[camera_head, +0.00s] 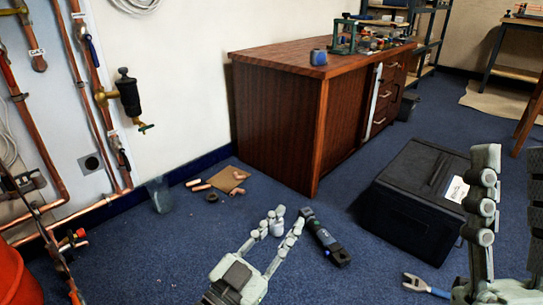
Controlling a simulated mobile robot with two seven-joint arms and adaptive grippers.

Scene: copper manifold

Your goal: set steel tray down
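I cannot make out a steel tray in this view. My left gripper (288,215) is low over the blue carpet, in the lower middle. Its two fingers are spread apart, with no tray between them. A small pale round shape shows by its left finger; I cannot tell whether it is part of the finger. My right gripper (508,175) is close to the camera at the right edge. Its fingers point up and stand apart, with nothing seen between them.
A black case (408,190) stands between the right gripper and the wooden cabinet (275,105). A dark tool (325,240) lies beside the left gripper. A blue-handled spanner (425,287) lies front right. Copper pieces and a brown sheet (228,179) lie near the wall.

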